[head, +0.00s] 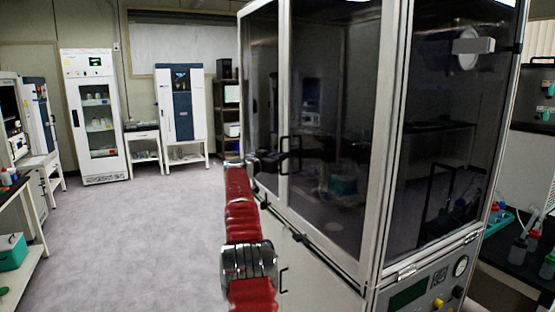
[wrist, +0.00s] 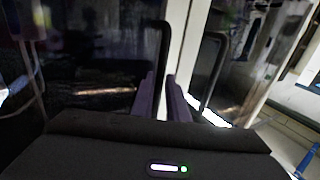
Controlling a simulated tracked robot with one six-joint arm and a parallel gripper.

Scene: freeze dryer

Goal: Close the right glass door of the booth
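The booth (head: 388,130) stands at the right in the head view, with white frames and dark glass. Its right glass door (head: 335,110) looks flush or nearly so; I cannot tell if a small gap remains. The left glass door (head: 262,90) is beside it. Black handles (head: 290,145) sit near the middle post. My gripper (head: 262,165) is at handle height, close to the front. In the wrist view, its purple fingers (wrist: 162,92) stand slightly apart, in line with one black handle (wrist: 163,60); contact is unclear. Another handle (wrist: 207,70) is right of them, across a white frame.
A control panel (head: 430,290) is under the booth's side window. The grey floor (head: 130,230) left of my arm is clear. A white glass-door cabinet (head: 97,115) and a blue-and-white unit (head: 181,105) stand at the back. A bench with bottles (head: 525,245) is at the right.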

